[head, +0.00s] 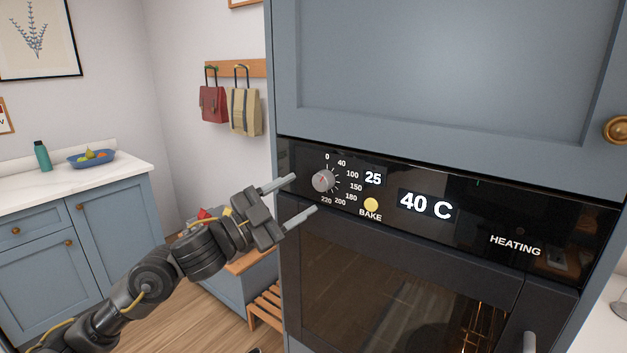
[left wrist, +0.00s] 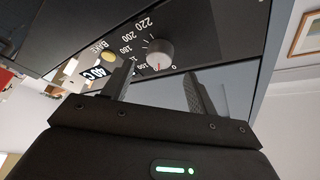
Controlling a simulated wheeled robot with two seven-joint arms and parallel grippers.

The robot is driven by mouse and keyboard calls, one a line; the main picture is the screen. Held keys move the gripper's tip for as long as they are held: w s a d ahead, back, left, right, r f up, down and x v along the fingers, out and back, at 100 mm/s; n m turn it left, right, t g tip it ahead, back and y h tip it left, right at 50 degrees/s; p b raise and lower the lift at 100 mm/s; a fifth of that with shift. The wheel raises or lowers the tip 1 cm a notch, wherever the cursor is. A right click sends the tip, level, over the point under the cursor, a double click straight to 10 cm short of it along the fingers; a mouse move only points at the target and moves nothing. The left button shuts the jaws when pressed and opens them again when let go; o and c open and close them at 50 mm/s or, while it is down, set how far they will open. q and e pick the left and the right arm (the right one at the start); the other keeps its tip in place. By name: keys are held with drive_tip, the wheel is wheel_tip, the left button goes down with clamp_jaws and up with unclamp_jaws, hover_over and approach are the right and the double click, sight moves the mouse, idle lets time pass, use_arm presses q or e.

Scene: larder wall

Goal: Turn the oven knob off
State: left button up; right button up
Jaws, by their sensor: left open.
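The oven knob (head: 323,181) is a round grey dial with a red mark, on the black control panel's left end. Numbers from 0 to 220 ring it. Exactly which number the mark meets is too small to tell. My left gripper (head: 304,193) is open and empty, just left of the knob, its fingers pointing toward the panel. In the left wrist view the knob (left wrist: 160,54) shows beyond and between the gripper's two fingers (left wrist: 158,70), with no visible contact. My right gripper is not in view.
The panel's displays (head: 426,205) read 25, 40 C and HEATING, with a lit yellow BAKE light (head: 371,205). The dark oven door (head: 390,270) is below and a blue cabinet door (head: 440,70) above.

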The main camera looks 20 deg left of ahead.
sight(319, 184)
use_arm(q)
drive_tip(key=p+x, duration=0.1)
drive_tip(key=x, duration=0.3)
drive_tip(key=shift+w+d+r, duration=0.1)
drive_tip(key=shift+w+d, duration=0.15)
drive_tip(key=shift+w, duration=0.1)
drive_tip(key=c, duration=1)
drive_tip(key=shift+n, duration=0.4)
drive_tip(key=shift+d+n+t+y+p, duration=0.15)
drive_tip(key=shift+n+t+y+p, duration=0.25)
drive_tip(key=shift+n+t, duration=0.55)
drive_tip(key=shift+s+n+t+y+p, duration=0.1)
drive_tip(key=shift+n+t+y+p, duration=0.35)
drive_tip(key=shift+n, duration=0.95)
drive_tip(key=shift+n+t+y+p, duration=0.1)
drive_tip(key=shift+n+t+y, duration=0.2)
drive_tip(key=shift+n+y, duration=0.7)
drive_tip(key=shift+n+h, duration=0.35)
drive_tip(key=shift+n, duration=0.2)
